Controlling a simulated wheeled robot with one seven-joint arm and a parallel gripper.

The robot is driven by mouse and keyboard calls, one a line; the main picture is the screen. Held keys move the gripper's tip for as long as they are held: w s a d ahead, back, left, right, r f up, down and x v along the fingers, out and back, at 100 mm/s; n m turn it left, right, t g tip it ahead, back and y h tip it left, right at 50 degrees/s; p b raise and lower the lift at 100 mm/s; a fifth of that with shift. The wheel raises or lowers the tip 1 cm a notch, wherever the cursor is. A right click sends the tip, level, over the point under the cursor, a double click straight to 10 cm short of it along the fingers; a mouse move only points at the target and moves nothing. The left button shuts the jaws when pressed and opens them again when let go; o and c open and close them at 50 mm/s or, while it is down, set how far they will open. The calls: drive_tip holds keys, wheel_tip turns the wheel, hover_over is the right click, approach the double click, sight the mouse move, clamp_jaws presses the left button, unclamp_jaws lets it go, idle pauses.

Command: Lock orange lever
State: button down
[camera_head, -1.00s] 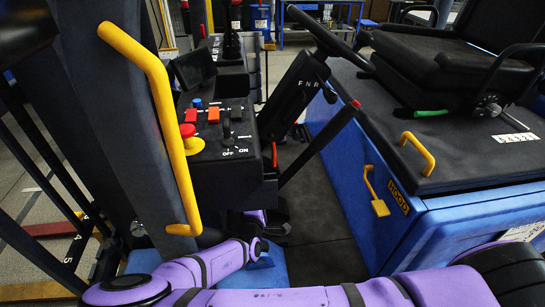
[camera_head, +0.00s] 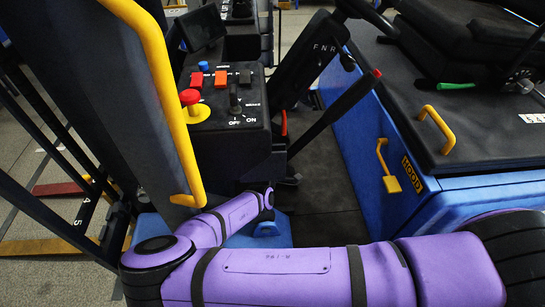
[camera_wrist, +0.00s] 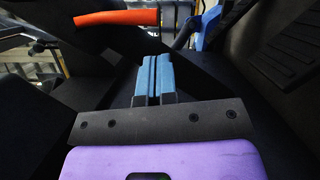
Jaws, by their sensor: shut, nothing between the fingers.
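The orange lever (camera_wrist: 115,17) crosses the upper left of the wrist view as a thick orange handle, lying nearly level. In the head view a small part of an orange lever (camera_head: 284,122) shows beside the control console. My gripper (camera_wrist: 154,62) has blue fingers pressed together with nothing between them. In the head view my purple forearm reaches toward the floor under the console, and my gripper is hidden there.
The console (camera_head: 228,110) carries a red button (camera_head: 190,97) and several switches. A yellow grab bar (camera_head: 165,85) stands at left. The blue hood (camera_head: 385,200) with a yellow latch (camera_head: 388,170) is at right. A dark floor (camera_head: 325,170) lies between the console and the hood.

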drive_tip(key=x, duration=0.5)
drive_tip(key=shift+w+d+r, duration=0.1)
drive_tip(key=shift+w, duration=0.3)
drive_tip(key=shift+d, duration=0.1)
